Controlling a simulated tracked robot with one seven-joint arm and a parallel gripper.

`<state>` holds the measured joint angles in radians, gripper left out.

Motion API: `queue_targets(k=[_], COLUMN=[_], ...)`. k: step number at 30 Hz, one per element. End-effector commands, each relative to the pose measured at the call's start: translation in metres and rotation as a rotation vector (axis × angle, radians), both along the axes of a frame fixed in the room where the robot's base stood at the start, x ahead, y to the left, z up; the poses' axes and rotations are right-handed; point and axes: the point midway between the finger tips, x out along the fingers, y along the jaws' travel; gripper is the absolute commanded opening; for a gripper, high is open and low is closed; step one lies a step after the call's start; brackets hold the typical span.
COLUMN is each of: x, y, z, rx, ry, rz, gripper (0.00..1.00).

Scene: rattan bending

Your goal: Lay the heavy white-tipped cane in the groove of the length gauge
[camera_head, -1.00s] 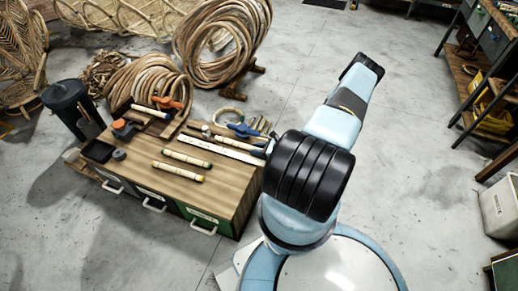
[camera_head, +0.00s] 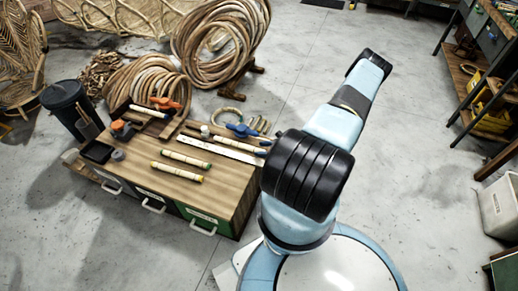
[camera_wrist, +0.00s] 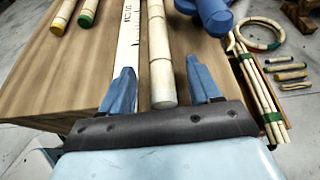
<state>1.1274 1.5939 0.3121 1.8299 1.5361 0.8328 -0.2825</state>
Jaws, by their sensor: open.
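In the wrist view, a thick pale cane (camera_wrist: 161,72) with a light, whitish end lies between the fingers of my gripper (camera_wrist: 158,80). The fingers are open, one on each side of its near end, with gaps visible. The length gauge shows as a white marked scale (camera_wrist: 128,35) just left of this cane, and in the head view (camera_head: 222,149) on the bench. I cannot tell whether the cane lies in a groove.
Two canes with yellow and green ends (camera_wrist: 88,13) lie left of the scale. A blue clamp (camera_wrist: 212,14) sits close right of the cane. Thin canes and a ring (camera_wrist: 262,33) lie further right. The bench top (camera_head: 215,185) is bare at the front right.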

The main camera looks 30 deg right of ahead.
Motion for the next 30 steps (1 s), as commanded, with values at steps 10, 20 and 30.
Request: queue_targets(k=[10,20,30], x=[-0.046,-0.061,-0.04], y=[-0.037,-0.048,-0.053], z=[0.025,0.032,0.084], rx=[-0.001,0.0,-0.094], ry=[0.0,0.001,-0.037], rz=[-0.002,0.0,0.141], gripper=[0.62,0.62,0.62])
